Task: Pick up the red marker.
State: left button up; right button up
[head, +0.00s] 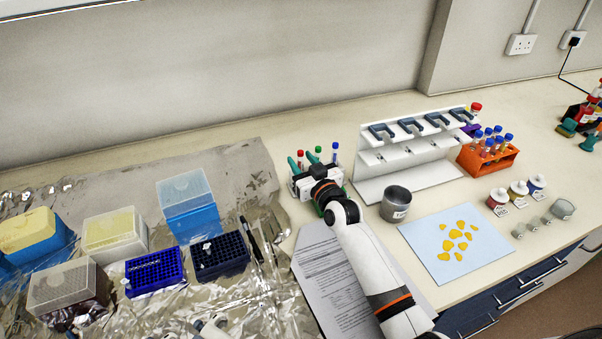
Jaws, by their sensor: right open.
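The red marker (300,156) stands upright with its red cap up, in a group with a green-capped marker (318,151) and a blue-capped marker (335,149). My right gripper (316,179) is open, right in front of the markers at the far side of the bench. Its body hides their lower parts and most of whatever holds them. I cannot tell whether its fingers touch the red marker or are around it.
A white pipette stand (408,157) and a grey metal cup (396,204) are to the right of my right gripper. An orange tube rack (489,161) is farther right. Tip boxes, including a blue one (190,215), stand on foil at left. Paper (335,283) lies beneath my arm.

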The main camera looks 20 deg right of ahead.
aim_at(302, 163)
jog(key=shift+w+a+f+b, duration=0.15)
jog(key=shift+w+b, duration=0.1)
jog(key=shift+w, duration=0.4)
jog(key=shift+w+a+f+b, duration=0.15)
jog(key=shift+w+b, duration=0.1)
jog(key=shift+w, duration=0.65)
jog(key=shift+s+r, duration=0.15)
jog(key=shift+r, duration=0.05)
jog(key=shift+c, duration=0.6)
grip_shut()
pick_arm(q)
jog(key=shift+s+f, duration=0.35)
jog(key=shift+f, duration=0.2)
jog(key=shift+s+f, duration=0.3)
jog(key=shift+f, duration=0.2)
jog(key=shift+w+f, duration=0.15)
jog(key=shift+f, duration=0.1)
pick_arm(e)
notch_tip(302, 163, up, 10)
